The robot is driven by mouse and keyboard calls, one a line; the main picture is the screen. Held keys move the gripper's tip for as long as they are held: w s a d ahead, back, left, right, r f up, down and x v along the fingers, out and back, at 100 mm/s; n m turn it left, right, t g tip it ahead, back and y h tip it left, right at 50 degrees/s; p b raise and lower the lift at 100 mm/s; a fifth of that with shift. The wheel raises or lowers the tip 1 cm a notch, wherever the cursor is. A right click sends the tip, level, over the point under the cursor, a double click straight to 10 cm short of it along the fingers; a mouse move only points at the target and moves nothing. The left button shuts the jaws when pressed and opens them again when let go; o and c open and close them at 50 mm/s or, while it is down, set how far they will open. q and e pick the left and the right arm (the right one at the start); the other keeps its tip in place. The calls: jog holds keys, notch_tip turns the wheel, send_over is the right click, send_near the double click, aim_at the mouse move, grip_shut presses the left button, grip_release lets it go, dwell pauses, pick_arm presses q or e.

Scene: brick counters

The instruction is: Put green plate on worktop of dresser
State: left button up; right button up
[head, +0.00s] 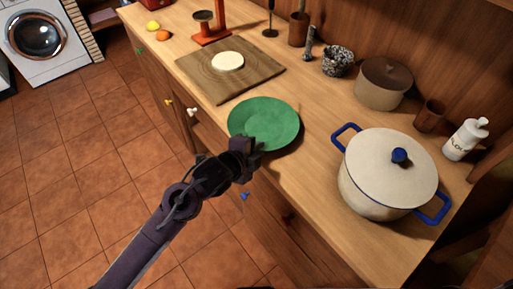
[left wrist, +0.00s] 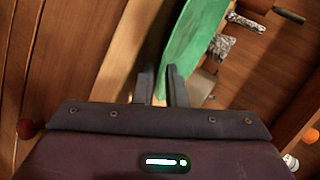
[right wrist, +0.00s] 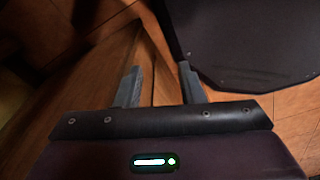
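The green plate (head: 264,122) is over the wooden worktop (head: 318,158), close to its front edge. A shadow shows under its right side; I cannot tell whether it touches the wood. My left gripper (head: 245,150) is at the plate's near rim. In the left wrist view, the plate (left wrist: 195,45) runs down between the fingers of the left gripper (left wrist: 162,85), which are close together on its rim. My right gripper (right wrist: 160,85) is open and empty in the right wrist view, low beside brown wood panels; it is out of the head view.
A cutting board (head: 205,82) with a pale round item (head: 227,62) lies left of the plate. A large white pot (head: 375,180) with blue handles stands right. A lidded pot (head: 383,84), a stone mortar (head: 338,62) and a white bottle (head: 465,140) stand behind.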

pick_arm(q)
jog(key=shift+r, duration=0.1)
jog(key=v, duration=1.2)
jog(key=w+a+f+n+g+y, duration=0.1)
jog(key=w+a+f+n, duration=0.2)
jog(key=f, duration=0.6)
jog(key=w+a+f+n+y, duration=0.1)
jog(key=a+f+n+y, duration=0.2)
jog(key=f, duration=0.7)
jog(key=s+a+f+n+g, duration=0.1)
jog(key=s+a+f+n, duration=0.2)
jog(key=f, duration=0.4)
jog(key=s+a+f+n+g, duration=0.1)
jog(key=a+f+n, duration=0.1)
jog(key=a+f, duration=0.35)
jog(key=s+a+f+n+g+y, duration=0.1)
jog(key=s+f+n, duration=0.1)
jog(key=s+f, duration=0.4)
jog(key=s+a+f+n+g+y, duration=0.15)
jog(key=s+f, duration=0.25)
jog(key=f, duration=0.4)
jog(key=s+a+f+n+g, duration=0.1)
jog(key=s+f, duration=0.4)
jog(key=s, duration=0.6)
jog(key=s+a+f+n+g, duration=0.1)
jog(key=s+f+n, duration=0.3)
jog(key=s, duration=0.6)
jog(key=shift+s+f+g+b, duration=0.3)
jog(key=shift+s+f+g, duration=0.1)
jog(key=shift+f+g, duration=0.2)
